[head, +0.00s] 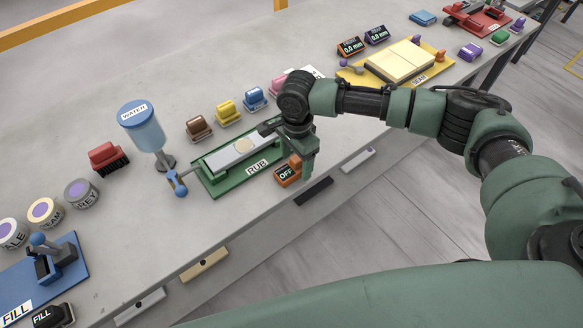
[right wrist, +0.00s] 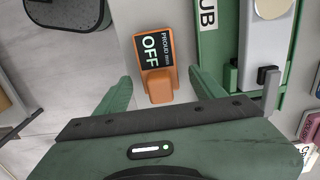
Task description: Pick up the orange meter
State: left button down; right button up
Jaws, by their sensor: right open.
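The orange meter (head: 287,173) has a dark screen reading "OFF" and sits on the slab beside the green RUB tray, near the slab's front edge. In the right wrist view the orange meter (right wrist: 157,50) lies ahead of my fingers, its block-like end nearest them. My right gripper (head: 302,165) is above and beside the meter, partly over it in the head view. In the right wrist view my right gripper (right wrist: 163,85) is open, with one green finger on each side of the meter's near end; contact is not visible. My left gripper is not in view.
The green RUB tray (head: 207,179) with a grey bar stands close beside the meter. A black handle (head: 314,191) is on the slab's front face. A blue WATER container (head: 145,128) and several coloured blocks stand farther left and back. Open slab lies at the back.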

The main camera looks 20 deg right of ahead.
jog(key=shift+c, duration=0.3)
grip_shut()
jog(key=shift+r, duration=0.1)
